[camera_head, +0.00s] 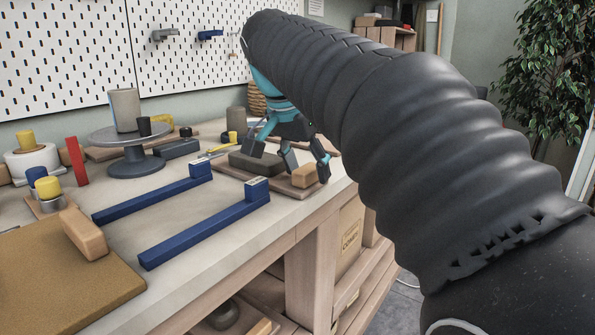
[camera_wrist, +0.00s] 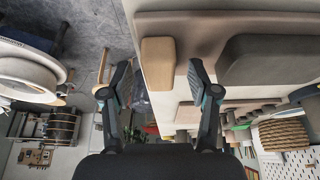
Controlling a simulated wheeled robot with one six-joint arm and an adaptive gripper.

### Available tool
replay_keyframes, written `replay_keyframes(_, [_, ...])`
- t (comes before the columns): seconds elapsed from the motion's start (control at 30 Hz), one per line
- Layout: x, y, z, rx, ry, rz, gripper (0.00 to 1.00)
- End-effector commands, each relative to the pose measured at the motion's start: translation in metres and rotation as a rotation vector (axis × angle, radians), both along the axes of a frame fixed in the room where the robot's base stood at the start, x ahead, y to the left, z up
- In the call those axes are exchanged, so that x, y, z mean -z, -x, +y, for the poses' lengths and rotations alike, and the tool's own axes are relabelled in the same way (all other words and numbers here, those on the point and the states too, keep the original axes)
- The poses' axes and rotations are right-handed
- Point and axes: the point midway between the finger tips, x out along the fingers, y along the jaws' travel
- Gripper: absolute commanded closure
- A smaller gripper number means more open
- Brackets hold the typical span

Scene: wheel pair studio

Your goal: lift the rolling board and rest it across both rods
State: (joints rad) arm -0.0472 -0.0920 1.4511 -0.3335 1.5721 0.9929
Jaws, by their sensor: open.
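A pinkish-brown flat board, seemingly the rolling board (camera_head: 229,170), lies on the table near its right end; it also shows in the wrist view (camera_wrist: 190,28). On it are a dark grey slab (camera_head: 256,165) and, at its right end, a small wooden block (camera_head: 304,175). The two blue rods (camera_head: 152,200) (camera_head: 205,236) lie roughly parallel on the table, left of the board and apart from it. My gripper (camera_head: 307,162) is open and empty over the board's right end. In the wrist view the block (camera_wrist: 157,64) lies between the spread fingers; contact cannot be told.
A grey turntable (camera_head: 135,166) with a cylinder on it stands behind the rods. A tan board (camera_head: 60,290) with a wooden block (camera_head: 84,233) lies front left. Several small pots and tools crowd the table's back left. Table is bare between and around the rods.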

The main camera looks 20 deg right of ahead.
Motion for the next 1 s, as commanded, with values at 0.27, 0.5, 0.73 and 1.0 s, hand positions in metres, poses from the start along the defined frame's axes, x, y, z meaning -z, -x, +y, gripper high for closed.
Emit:
replay_keyframes(0.27, [0.0071,-0.0014,-0.0026,0.000,0.000,0.000,0.40])
replay_keyframes(0.5, [0.0068,-0.0014,-0.0026,0.000,0.000,0.000,0.62])
replay_keyframes(0.73, [0.0070,-0.0014,-0.0026,0.000,0.000,0.000,1.00])
replay_keyframes(1.0, [0.0074,-0.0014,-0.0026,0.000,0.000,0.001,1.00])
